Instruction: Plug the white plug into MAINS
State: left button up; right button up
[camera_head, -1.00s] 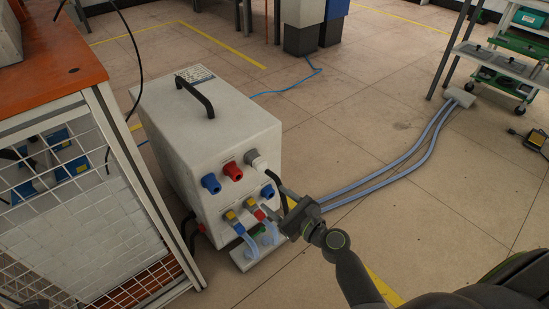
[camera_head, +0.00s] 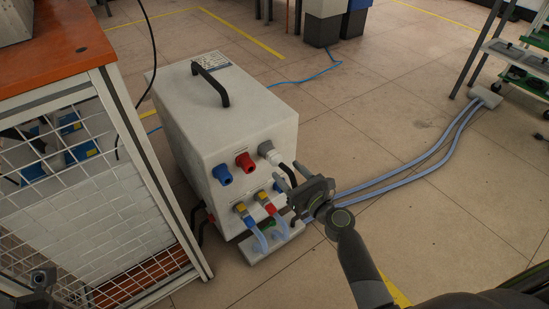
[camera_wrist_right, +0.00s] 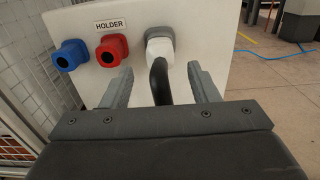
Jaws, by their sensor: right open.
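The white plug (camera_head: 270,152) sits on the upper right of the front of a white box-shaped machine (camera_head: 240,125), with a black cable hanging from it. No MAINS label is readable. A dark part, seemingly my left gripper (camera_head: 38,285), shows at the lower left; its jaws are unclear.
Blue (camera_head: 222,175) and red (camera_head: 245,162) connectors are left of the plug. A wire-mesh bench (camera_head: 100,185) stands close on the left.

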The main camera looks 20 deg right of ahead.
aim_at(281, 164)
jog(key=shift+x, duration=2.95)
grip_shut()
jog(key=shift+p+v, duration=0.3)
jog(key=shift+v, duration=2.7)
